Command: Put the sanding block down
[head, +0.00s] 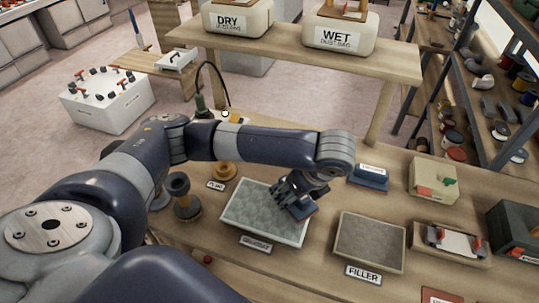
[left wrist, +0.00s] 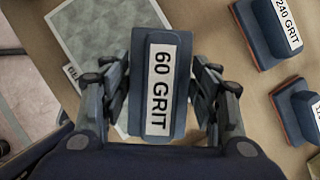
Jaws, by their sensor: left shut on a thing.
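The sanding block (left wrist: 158,85) is dark blue with a white label reading "60 GRIT" in the left wrist view. My left gripper (left wrist: 160,100) is shut on it, with a finger on each side. In the head view my left gripper (head: 298,195) holds the block (head: 303,213) over the right part of a grey, white-rimmed tray (head: 251,211). A reddish lower edge of the block shows there, and the fingers hide much of the rest. I cannot tell whether the block touches the surface below. My right gripper is out of view.
A blue block (head: 369,178) stands on the bench behind. The left wrist view shows a "240 GRIT" block (left wrist: 268,30) and another block (left wrist: 298,110) at right. A "FILLER" tray (head: 369,243) lies right of the gripper. A raised shelf (head: 300,58) spans the back.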

